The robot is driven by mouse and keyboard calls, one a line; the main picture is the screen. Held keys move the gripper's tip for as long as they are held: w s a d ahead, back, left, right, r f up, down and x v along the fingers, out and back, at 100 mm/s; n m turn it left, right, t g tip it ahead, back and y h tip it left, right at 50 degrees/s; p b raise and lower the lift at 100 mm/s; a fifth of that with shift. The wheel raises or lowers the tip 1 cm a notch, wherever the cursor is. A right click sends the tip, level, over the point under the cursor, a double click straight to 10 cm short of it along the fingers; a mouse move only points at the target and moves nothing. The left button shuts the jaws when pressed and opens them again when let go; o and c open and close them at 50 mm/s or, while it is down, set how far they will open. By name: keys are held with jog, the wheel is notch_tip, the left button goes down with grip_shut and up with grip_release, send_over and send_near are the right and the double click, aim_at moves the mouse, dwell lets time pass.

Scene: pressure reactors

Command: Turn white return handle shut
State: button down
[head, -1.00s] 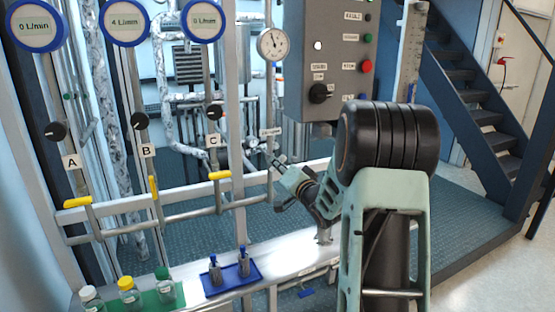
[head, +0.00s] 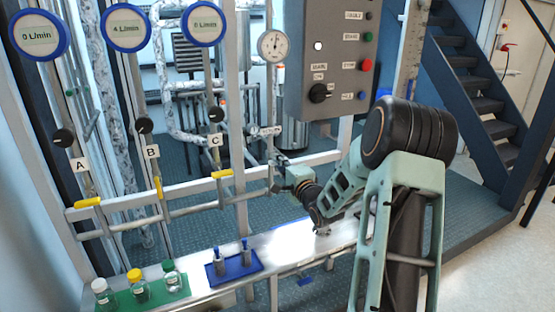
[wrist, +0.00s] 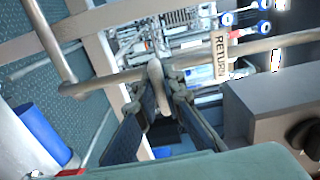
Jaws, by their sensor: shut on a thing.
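The white return handle (wrist: 156,80) shows in the wrist view as a pale lever at the pipe, between the two dark fingers of my gripper (wrist: 160,92). The fingers are shut on it. A RETURN label (wrist: 219,52) hangs on the pipe just right of it. In the head view my gripper (head: 279,172) is at the vertical pipe below the round gauge, and the handle cannot be made out there. A small white label (head: 266,131) sits above the gripper; its text is too small to read.
Yellow-handled valves stand on lines A (head: 88,202), B (head: 158,187) and C (head: 222,174) to the left. A grey control box (head: 330,60) is above right. Bottles and a blue tray (head: 236,266) sit on the ledge below.

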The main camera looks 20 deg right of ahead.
dwell(0.4)
jog(key=c, duration=2)
grip_release()
jog(key=s, duration=1.2)
jog(key=shift+d, duration=0.2)
